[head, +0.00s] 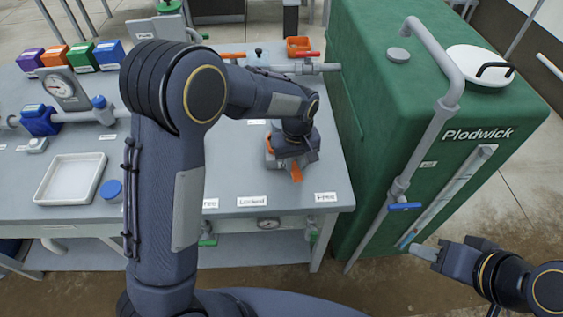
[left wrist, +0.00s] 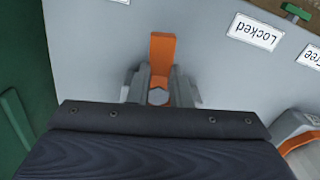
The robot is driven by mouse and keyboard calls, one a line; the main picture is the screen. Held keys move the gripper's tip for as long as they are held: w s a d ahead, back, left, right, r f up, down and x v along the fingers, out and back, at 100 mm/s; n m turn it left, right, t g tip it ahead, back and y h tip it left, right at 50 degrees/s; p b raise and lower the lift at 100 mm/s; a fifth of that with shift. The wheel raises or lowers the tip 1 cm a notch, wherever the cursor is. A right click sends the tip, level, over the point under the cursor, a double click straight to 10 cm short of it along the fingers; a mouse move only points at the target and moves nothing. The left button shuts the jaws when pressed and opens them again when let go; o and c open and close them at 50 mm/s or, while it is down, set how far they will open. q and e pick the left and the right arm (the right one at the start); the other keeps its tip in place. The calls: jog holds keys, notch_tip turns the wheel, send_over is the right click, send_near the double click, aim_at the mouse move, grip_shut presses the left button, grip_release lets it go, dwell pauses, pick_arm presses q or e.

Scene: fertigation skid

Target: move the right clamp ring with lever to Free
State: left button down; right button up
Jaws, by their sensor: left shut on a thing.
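My left gripper (head: 292,160) is over the right clamp ring and shut on its orange lever (head: 297,173). In the left wrist view, the lever (left wrist: 162,52) sticks out between the grey jaws (left wrist: 152,88). In the head view it points to the table's front edge, between the "Locked" label (head: 252,201) and the right "Free" label (head: 326,197). The ring itself is mostly hidden under the gripper. Another grey and orange clamp part (left wrist: 302,140) shows at the wrist view's lower right. My right gripper (head: 425,252) is off the table; its jaw gap is unclear.
A green tank (head: 385,130) marked "Plodwick" stands right of the table, with a grey pipe and a blue handle (head: 405,206). A white tray (head: 70,180) and a blue cap (head: 112,190) are at left. Grey piping with a red handle (head: 308,54) runs behind the clamp.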

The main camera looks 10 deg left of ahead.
pick_arm(q)
jog(key=d+n, duration=0.1)
jog(key=w+d+n, duration=0.1)
jog(key=n, duration=0.1)
jog(key=shift+w+d+p, duration=0.15)
jog(key=shift+w+p, duration=0.15)
jog(key=shift+w+d+n, duration=0.55)
jog(key=shift+w+n, duration=0.05)
jog(key=shift+n, duration=0.5)
jog(key=c, duration=1.3)
grip_release()
jog(key=shift+w+d, duration=0.1)
jog(key=shift+c, duration=0.2)
notch_tip(320, 180, up, 8)
jog(key=shift+f, duration=0.1)
